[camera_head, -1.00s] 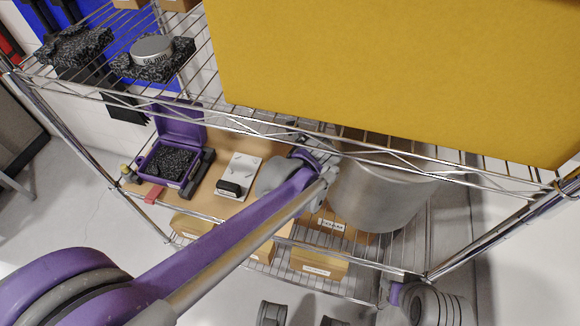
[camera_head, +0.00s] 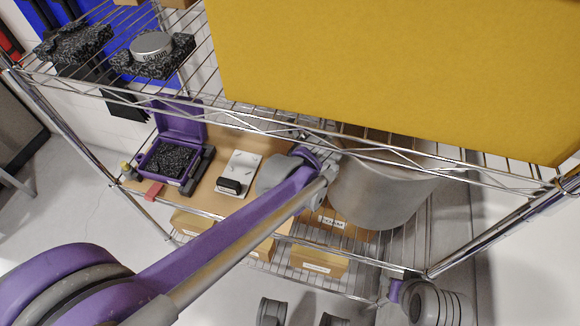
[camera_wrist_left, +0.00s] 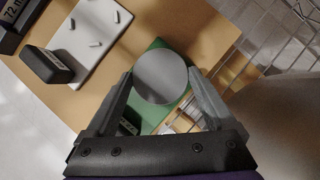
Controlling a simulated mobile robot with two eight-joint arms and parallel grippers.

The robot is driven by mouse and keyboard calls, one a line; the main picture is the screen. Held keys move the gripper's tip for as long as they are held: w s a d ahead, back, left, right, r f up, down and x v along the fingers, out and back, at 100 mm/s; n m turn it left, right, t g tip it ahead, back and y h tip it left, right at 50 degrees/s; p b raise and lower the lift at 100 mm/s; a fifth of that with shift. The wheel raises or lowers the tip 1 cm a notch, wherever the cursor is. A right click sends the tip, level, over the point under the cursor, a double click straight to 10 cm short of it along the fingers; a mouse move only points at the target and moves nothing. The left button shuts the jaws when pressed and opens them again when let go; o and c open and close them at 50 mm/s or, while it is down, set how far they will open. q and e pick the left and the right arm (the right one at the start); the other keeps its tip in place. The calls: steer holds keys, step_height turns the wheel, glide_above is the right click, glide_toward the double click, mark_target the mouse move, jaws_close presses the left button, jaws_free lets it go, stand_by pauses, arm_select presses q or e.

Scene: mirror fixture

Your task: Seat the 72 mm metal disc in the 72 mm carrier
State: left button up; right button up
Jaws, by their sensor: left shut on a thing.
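In the left wrist view a round, flat metal disc (camera_wrist_left: 161,77) sits between the fingertips of my left gripper (camera_wrist_left: 163,88). The fingers are shut on its sides, and it is over a green surface (camera_wrist_left: 157,119). A dark block (camera_wrist_left: 10,32) with a label starting "72 m" is cut off at the upper left of that view. It may be the carrier; its inside is not visible. In the head view my left arm reaches the lower shelf, and its gripper is hidden. My right gripper is not visible.
An open purple case (camera_head: 172,158) with dark foam stands on the brown lower-shelf board. A white plate (camera_head: 243,168) and black block (camera_head: 229,187) are beside it. Another metal disc (camera_head: 152,44) rests on foam above. A yellow panel (camera_head: 400,70) and wire shelf edge overhang the arm.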

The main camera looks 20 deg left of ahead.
arm_select(q)
steer(key=shift+f, duration=0.6)
stand_by(1.1)
steer(key=o, duration=1.2)
steer(key=shift+s+b, duration=0.1)
steer(key=shift+b, duration=0.2)
steer(key=shift+o, duration=0.2)
steer(key=shift+r+p, duration=1.1)
steer(key=shift+r, duration=0.4)
steer(key=shift+r+p, duration=1.5)
steer(key=shift+r, duration=0.6)
